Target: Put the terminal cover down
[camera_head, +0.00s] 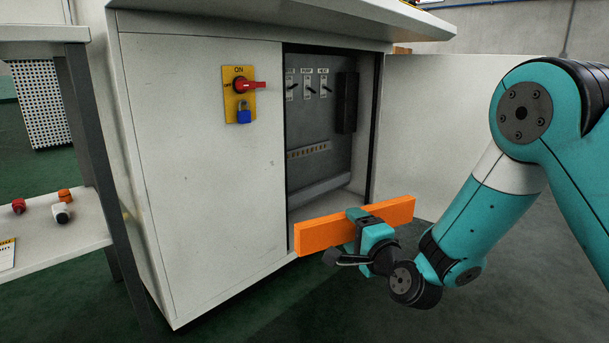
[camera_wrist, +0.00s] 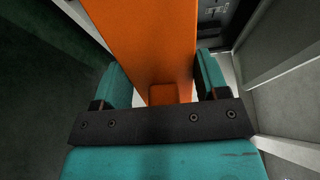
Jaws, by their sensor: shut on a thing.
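The terminal cover (camera_head: 323,231) is a long flat orange bar, held roughly level in front of the lower part of the open cabinet bay. My gripper (camera_head: 362,226) is shut on it near its middle, with a finger showing on its near face. In the wrist view the orange cover (camera_wrist: 146,40) runs up the picture between the two teal fingers of my gripper (camera_wrist: 160,88). The cover's far end is cut off by the top edge there. I cannot tell whether the cover touches the cabinet.
The white cabinet (camera_head: 205,150) has an open bay with small switches (camera_head: 307,84) and a terminal strip (camera_head: 309,150). A red handle (camera_head: 245,85) and blue padlock (camera_head: 244,116) sit on its front. An open door (camera_head: 430,130) stands right. A side shelf (camera_head: 50,243) holds small items.

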